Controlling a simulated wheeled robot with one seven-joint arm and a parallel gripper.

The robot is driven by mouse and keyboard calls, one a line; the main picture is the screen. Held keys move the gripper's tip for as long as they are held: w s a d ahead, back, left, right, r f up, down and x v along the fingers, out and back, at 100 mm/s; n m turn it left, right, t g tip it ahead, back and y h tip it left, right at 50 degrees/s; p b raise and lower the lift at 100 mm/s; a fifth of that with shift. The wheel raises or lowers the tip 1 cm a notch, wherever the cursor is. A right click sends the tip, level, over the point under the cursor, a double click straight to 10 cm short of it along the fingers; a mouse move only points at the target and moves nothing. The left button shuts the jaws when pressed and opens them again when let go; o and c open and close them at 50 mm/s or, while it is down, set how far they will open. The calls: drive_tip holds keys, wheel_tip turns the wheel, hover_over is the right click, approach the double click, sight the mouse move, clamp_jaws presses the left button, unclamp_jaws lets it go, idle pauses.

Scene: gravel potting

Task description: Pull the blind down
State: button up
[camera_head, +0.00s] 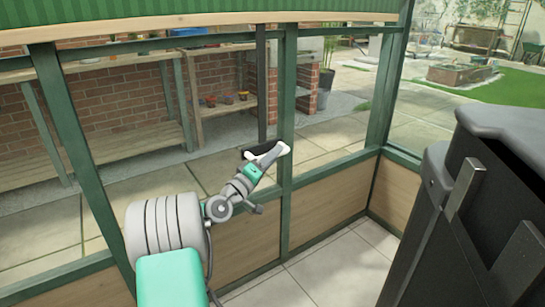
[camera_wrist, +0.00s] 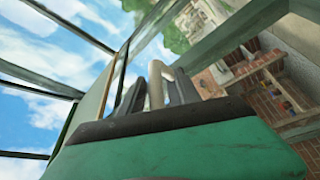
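The blind (camera_head: 90,18) is green and striped. It hangs across the top of the window in the head view, with a pale wooden bar (camera_head: 200,19) along its lower edge. My gripper (camera_head: 265,152) is in front of the window, well below that bar, with its fingers spread. In the wrist view my gripper (camera_wrist: 157,92) shows two dark fingers apart, pointing up. A pale, upright, rod-like piece appears between them. I cannot tell what it is or whether the fingers touch it.
Green window posts (camera_head: 287,110) stand close behind my gripper, above a wood-panelled low wall (camera_head: 335,212). A large dark bin-like object (camera_head: 500,170) fills the right side. Pale floor tiles (camera_head: 320,270) are clear. Outside are wooden benches and brick walls.

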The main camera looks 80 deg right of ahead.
drive_tip(key=shift+r, duration=0.1)
drive_tip(key=shift+w+a, duration=0.15)
drive_tip(key=v, duration=0.7)
drive_tip(key=shift+a+p, duration=0.2)
drive_tip(key=shift+p, duration=0.1)
